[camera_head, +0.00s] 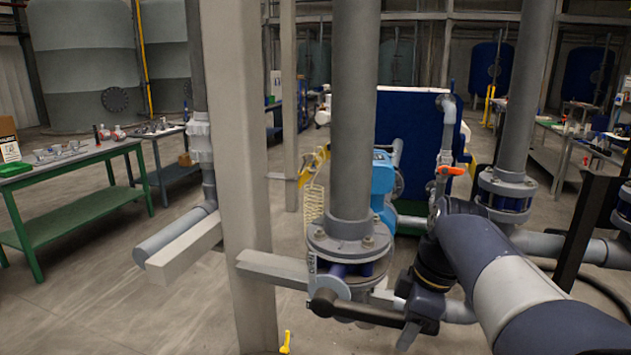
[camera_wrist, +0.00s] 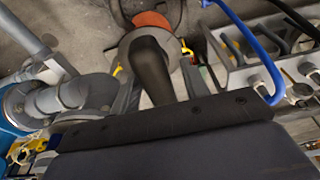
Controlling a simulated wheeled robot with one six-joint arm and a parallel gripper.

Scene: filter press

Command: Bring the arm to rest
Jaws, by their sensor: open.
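My arm (camera_head: 515,285) reaches in from the lower right of the head view and bends down beside a flanged grey pipe. My gripper (camera_head: 407,325) is low in front of that pipe, close to the free end of a black lever handle (camera_head: 355,311). In the wrist view my gripper (camera_wrist: 158,68) is open, with one finger on each side of a black handle (camera_wrist: 150,68). I cannot tell whether the fingers touch it.
A vertical grey pipe (camera_head: 354,110) and a pale column (camera_head: 238,170) stand close on the left. Another flanged pipe (camera_head: 507,185) is at the right. An orange-handled valve (camera_head: 450,171) is behind my arm. A blue hose (camera_wrist: 255,50) shows at the wrist view's right.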

